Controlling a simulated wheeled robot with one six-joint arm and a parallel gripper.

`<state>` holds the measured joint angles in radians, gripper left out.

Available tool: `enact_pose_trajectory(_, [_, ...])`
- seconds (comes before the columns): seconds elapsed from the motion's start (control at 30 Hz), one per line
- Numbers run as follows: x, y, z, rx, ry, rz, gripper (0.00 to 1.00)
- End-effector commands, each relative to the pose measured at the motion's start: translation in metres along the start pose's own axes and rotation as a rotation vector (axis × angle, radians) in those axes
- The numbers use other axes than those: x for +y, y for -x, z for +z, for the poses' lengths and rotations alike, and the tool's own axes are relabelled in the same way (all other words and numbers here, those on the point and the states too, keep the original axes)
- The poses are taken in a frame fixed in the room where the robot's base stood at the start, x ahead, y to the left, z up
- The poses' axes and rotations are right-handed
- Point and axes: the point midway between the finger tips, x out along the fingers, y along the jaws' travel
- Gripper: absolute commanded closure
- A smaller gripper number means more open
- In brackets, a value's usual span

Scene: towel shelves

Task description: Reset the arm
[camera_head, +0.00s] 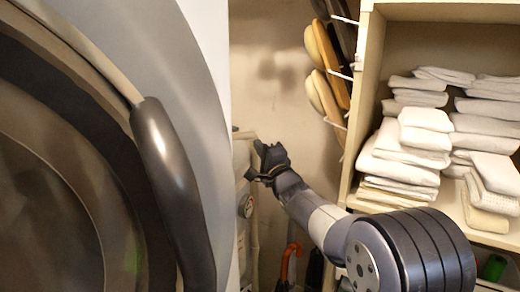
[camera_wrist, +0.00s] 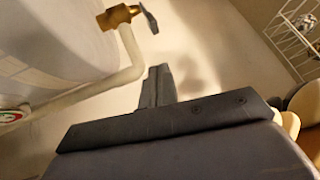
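My arm reaches from the lower right of the head view toward the wall. My gripper (camera_head: 262,158) is at its end, in the gap between the washing machine on the left and the shelf on the right. In the wrist view, the dark fingers of my gripper (camera_wrist: 158,84) stand close together at the middle of the gripper body. They look shut, with nothing seen between them. The gripper is in front of a bare wall, beside a white tank-like appliance (camera_wrist: 50,45) with a pipe and a brass valve (camera_wrist: 118,16).
A washing machine door (camera_head: 165,165) fills the left. A shelf (camera_head: 362,110) holds several stacks of folded white towels (camera_head: 405,150) at the right. Wooden brushes (camera_head: 325,70) hang on its side. An umbrella handle (camera_head: 290,262) and a green item (camera_head: 492,267) show low down.

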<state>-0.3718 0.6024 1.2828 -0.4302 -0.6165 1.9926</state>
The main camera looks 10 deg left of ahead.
Motion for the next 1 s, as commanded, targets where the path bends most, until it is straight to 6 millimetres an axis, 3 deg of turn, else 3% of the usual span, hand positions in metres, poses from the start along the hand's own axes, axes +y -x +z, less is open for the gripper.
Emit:
enact_pose_trajectory(0.27, [0.002, -0.011, 0.004, -0.002, -0.001, -0.001, 1.00])
enact_pose_trajectory(0.7, [0.015, -0.065, 0.025, -0.001, -0.001, 0.000, 1.00])
enact_pose_trajectory(1.0, [0.019, -0.076, 0.029, 0.000, 0.000, 0.000, 1.00])
